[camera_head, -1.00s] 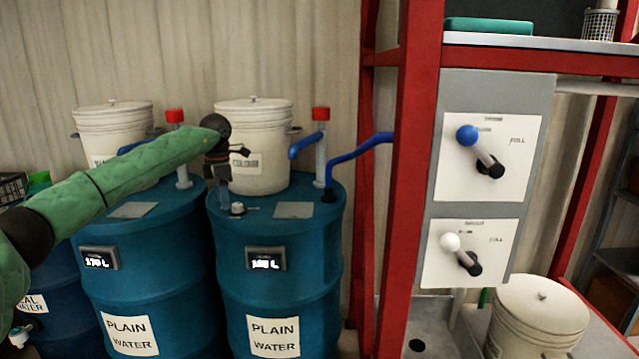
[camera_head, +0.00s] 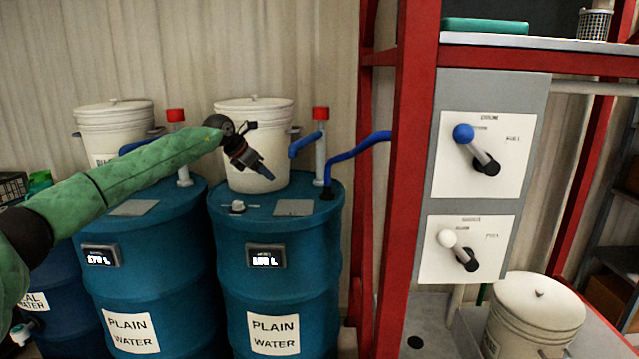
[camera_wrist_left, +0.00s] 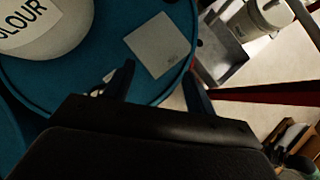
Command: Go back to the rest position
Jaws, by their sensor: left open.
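My left gripper (camera_head: 262,169) is at the end of the green-sleeved arm, in front of the white bucket on the right-hand blue drum (camera_head: 314,221). It is tilted down to the right. In the left wrist view its two fingers (camera_wrist_left: 157,84) stand apart with nothing between them. Below them show the blue drum top and a grey square plate (camera_wrist_left: 160,45). My right gripper is not in view.
White lidded buckets (camera_head: 232,171) stand on both drums, beside red-topped pipes (camera_head: 320,150). A red frame (camera_head: 409,150) carries a panel with a blue-knobbed lever (camera_head: 464,133) and a white-knobbed lever (camera_head: 447,239). Another bucket (camera_head: 535,312) stands at lower right.

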